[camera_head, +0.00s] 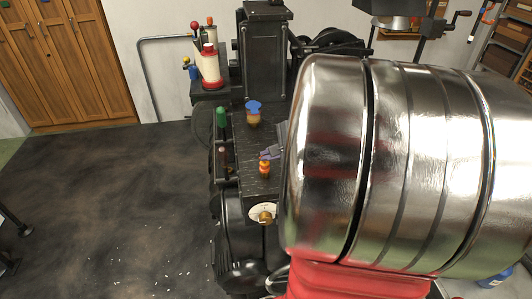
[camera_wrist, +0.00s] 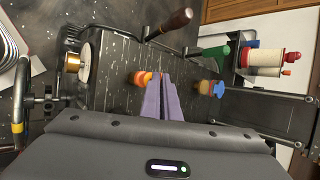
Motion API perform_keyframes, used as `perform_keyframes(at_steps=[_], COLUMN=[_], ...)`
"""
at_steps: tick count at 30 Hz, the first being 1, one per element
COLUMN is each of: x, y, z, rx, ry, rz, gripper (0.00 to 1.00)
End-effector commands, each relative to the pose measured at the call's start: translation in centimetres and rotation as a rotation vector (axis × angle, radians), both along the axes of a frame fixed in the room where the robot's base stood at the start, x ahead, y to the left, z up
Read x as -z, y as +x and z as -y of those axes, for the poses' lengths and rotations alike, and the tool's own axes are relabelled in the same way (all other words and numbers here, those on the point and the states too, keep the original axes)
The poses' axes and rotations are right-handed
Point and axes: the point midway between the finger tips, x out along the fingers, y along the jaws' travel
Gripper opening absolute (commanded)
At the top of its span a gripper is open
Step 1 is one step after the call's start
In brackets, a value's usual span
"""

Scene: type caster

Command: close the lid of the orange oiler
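The orange oiler (camera_head: 265,170) is a small orange part on top of the dark machine body, in the middle of the head view. In the wrist view the orange oiler (camera_wrist: 141,78) is just left of my fingertips. It is too small to tell how its lid stands. My gripper (camera_head: 268,153) is right beside the oiler, at its far side in the head view. In the wrist view the two purple fingers of my gripper (camera_wrist: 162,80) lie together with nothing visible between them. Whether they touch the oiler I cannot tell.
A blue-topped oiler (camera_head: 253,112) stands farther back on the same surface. A green handle (camera_head: 221,117) and a brown handle (camera_wrist: 176,20) rise at the machine's edge. A brass knob on a white dial (camera_head: 264,214) is at the front. Red-and-white containers (camera_head: 210,66) stand behind.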

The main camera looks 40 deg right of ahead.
Motion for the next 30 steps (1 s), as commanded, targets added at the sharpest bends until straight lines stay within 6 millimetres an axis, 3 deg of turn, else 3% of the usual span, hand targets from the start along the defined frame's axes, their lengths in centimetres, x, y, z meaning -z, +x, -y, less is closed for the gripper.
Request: perform_keyframes(at_steps=[30], x=[1.8], y=[-1.2], z=[-0.5], rx=[0.003], ry=[-0.167], rz=[0.239], gripper=[0.00])
